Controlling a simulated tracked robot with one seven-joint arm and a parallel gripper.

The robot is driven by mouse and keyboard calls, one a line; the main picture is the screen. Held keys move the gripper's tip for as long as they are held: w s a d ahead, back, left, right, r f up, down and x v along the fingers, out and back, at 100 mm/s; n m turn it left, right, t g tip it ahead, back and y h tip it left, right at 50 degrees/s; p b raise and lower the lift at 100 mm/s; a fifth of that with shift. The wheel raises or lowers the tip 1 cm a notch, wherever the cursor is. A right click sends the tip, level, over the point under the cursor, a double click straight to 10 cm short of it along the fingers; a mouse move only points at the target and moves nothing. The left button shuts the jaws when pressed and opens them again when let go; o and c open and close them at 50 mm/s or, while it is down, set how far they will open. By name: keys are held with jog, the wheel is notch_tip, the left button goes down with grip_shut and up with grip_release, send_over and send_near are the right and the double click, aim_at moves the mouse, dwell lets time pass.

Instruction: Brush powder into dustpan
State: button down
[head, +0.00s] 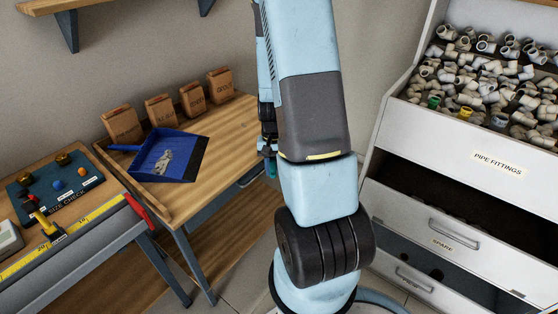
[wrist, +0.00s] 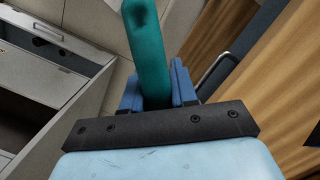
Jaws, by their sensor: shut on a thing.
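A blue dustpan (head: 190,143) lies on the wooden table (head: 232,122), its handle pointing left. A pale grey heap of powder (head: 165,162) lies on the pan's floor. In the wrist view my gripper (wrist: 158,88) has its blue fingers shut around a teal handle (wrist: 148,45), probably the brush's. A bit of teal (head: 271,168) also shows beside my arm in the head view, just off the table's right edge and apart from the dustpan. The bristles are not visible, and my arm hides most of the gripper in the head view.
Several brown paper bags (head: 160,110) stand along the table's back edge. A bench with a size-check board (head: 60,183) and yellow ruler (head: 80,225) is at the left. A pipe-fittings cabinet (head: 450,150) with open drawers stands at the right. The table's right part is bare.

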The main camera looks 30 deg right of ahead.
aim_at(166, 175)
jog(key=w+a, duration=0.6)
jog(key=a, duration=0.4)
jog(key=w+a, duration=0.7)
jog(key=a, duration=0.2)
jog(key=w+a, duration=0.7)
jog(key=a, duration=0.3)
jog(key=shift+a+r, duration=0.3)
jog(key=shift+a, duration=0.05)
notch_tip(166, 175, up, 5)
jog(key=shift+d, duration=0.15)
jog(key=s+d+r, duration=0.3)
jog(key=d, duration=0.2)
jog(key=shift+s+r, duration=0.2)
jog(key=shift+r, duration=0.2)
